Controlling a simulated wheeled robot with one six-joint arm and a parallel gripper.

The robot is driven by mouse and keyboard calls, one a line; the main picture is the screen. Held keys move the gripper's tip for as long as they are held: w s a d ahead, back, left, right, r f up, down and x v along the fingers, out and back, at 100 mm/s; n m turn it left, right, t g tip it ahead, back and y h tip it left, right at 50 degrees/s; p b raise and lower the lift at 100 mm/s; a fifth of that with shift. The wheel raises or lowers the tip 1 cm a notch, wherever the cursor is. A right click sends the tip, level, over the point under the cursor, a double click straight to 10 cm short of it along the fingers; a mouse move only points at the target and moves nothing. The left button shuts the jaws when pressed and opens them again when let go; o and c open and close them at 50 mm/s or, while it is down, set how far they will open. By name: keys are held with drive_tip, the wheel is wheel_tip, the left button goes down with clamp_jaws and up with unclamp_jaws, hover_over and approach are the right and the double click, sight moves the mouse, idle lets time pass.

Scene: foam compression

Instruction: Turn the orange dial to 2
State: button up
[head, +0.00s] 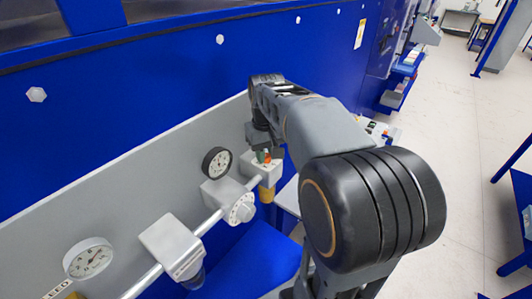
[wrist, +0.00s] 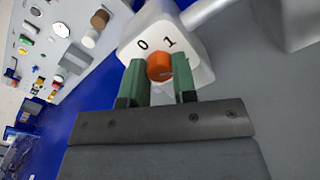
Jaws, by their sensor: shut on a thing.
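The orange dial (wrist: 159,66) sits on the face of a light grey block (wrist: 196,50), which also shows in the head view (head: 250,166). The numbers 0 and 1 show on the block above the dial in the wrist view; no 2 is visible. My gripper (wrist: 160,73) has its two green fingers on either side of the dial and is shut on it. In the head view my gripper (head: 265,155) is at the block, and the dial is mostly hidden by the fingers. Which number the dial points to cannot be told.
A pipe (head: 208,223) runs along the grey panel, with a white numbered dial (head: 242,208), a black-rimmed gauge (head: 216,163), a grey box (head: 170,243) and a white gauge (head: 88,259) to the left. A yellow part (head: 266,193) hangs below the block. A control panel (wrist: 70,40) stands left in the wrist view.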

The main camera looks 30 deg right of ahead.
sight(267, 156)
idle(0.5)
drive_tip(key=o, duration=0.9)
wheel_tip(267, 156, up, 14)
drive_tip(key=shift+f, duration=0.1)
idle(0.6)
